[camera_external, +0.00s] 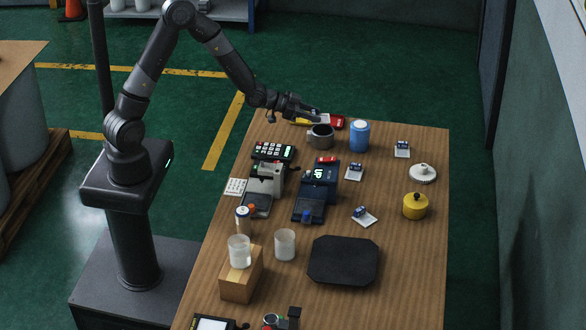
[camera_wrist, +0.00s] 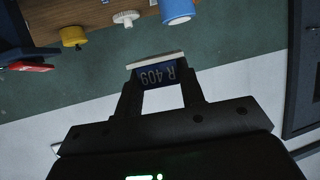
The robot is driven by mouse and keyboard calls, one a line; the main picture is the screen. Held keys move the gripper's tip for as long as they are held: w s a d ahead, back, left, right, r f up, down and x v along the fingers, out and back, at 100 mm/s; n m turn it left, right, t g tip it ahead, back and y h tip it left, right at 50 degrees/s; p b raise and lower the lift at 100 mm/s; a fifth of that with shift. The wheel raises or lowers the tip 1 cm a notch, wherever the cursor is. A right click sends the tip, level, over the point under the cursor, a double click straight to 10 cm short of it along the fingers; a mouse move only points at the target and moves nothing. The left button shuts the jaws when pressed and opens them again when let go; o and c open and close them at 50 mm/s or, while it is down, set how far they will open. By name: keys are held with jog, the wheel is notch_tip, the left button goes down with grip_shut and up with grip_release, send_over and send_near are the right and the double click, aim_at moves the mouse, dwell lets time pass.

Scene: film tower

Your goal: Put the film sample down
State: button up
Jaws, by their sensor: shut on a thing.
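My gripper (camera_external: 306,109) is above the far end of the wooden table, close to a grey mug (camera_external: 320,137). The lettering looks upside down. The sample is held between both fingertips, with floor and wall behind it in that view. In the external view it is hard to make out by the fingers. Similar blue pieces on white cards lie on the table (camera_external: 402,149), (camera_external: 354,172), (camera_external: 364,216).
A blue jar (camera_external: 360,136), a red object (camera_external: 337,122), a white disc (camera_external: 423,174) and a yellow pot (camera_external: 415,206) stand around. A dark blue device (camera_external: 318,185) and a grey device (camera_external: 266,178) are mid-table. A black mat (camera_external: 343,261) lies bare nearer the front.

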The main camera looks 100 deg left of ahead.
jog(key=w+d+r+n+y, duration=0.25)
jog(key=w+d, duration=0.45)
jog(key=w, duration=0.5)
jog(key=n+g+y, duration=0.3)
jog(key=n+y, duration=0.1)
send_over(337, 252)
notch_tip(337, 252, down, 5)
notch_tip(337, 252, down, 10)
jog(key=shift+r, duration=0.2)
jog(key=shift+f, duration=0.15)
jog(key=o, duration=1)
jog(key=shift+c, duration=0.2)
